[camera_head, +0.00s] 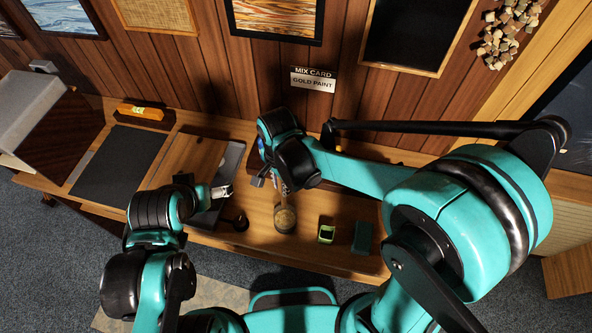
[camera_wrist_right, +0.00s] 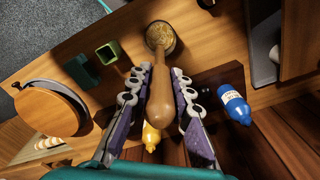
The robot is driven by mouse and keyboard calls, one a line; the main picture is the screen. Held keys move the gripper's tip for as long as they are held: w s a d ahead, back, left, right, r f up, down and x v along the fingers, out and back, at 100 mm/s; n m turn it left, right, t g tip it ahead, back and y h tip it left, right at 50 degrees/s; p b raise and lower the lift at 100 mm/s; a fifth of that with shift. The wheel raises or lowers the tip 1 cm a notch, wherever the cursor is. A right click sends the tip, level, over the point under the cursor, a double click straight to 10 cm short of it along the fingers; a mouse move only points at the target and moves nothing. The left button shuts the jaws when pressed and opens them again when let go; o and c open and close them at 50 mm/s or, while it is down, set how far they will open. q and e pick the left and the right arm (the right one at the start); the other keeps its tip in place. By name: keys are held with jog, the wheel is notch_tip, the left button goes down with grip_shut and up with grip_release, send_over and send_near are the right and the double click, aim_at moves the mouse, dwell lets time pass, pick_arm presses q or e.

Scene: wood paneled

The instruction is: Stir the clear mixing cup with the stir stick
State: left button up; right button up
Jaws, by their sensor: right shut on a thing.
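The clear mixing cup (camera_head: 285,219) stands on the wooden bench with gold-brown contents. In the right wrist view the cup (camera_wrist_right: 161,37) is at the top centre. My right gripper (camera_head: 279,185) is above the cup and shut on the stir stick. In the wrist view the stick (camera_wrist_right: 163,103) has a thick wooden handle between the fingers of the right gripper (camera_wrist_right: 159,85), and its thin end reaches into the cup. How deep it goes is hidden. My left gripper (camera_head: 224,191) is left of the cup, apart from it; its jaw opening is unclear.
A green square holder (camera_head: 326,234) and a teal block (camera_head: 362,237) stand right of the cup. A small dark round object (camera_head: 240,223) is left of it. A blue bottle (camera_wrist_right: 234,104) and a yellow bottle (camera_wrist_right: 151,137) are behind. A black mat (camera_head: 118,160) lies at left.

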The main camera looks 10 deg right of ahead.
aim_at(284, 205)
jog(key=shift+a, duration=0.15)
jog(key=shift+s+d+f+b, duration=0.2)
jog(key=shift+d+f+b, duration=0.05)
jog(key=shift+f+b, duration=0.25)
notch_tip(284, 205, down, 3)
jog(key=shift+w+a+r+b, duration=0.1)
jog(key=shift+a+b, duration=0.05)
jog(key=shift+b, duration=0.85)
jog(key=shift+f+b, duration=0.5)
jog(key=shift+f, duration=0.2)
notch_tip(284, 205, down, 8)
jog(key=b, duration=0.7)
jog(key=shift+w, duration=0.1)
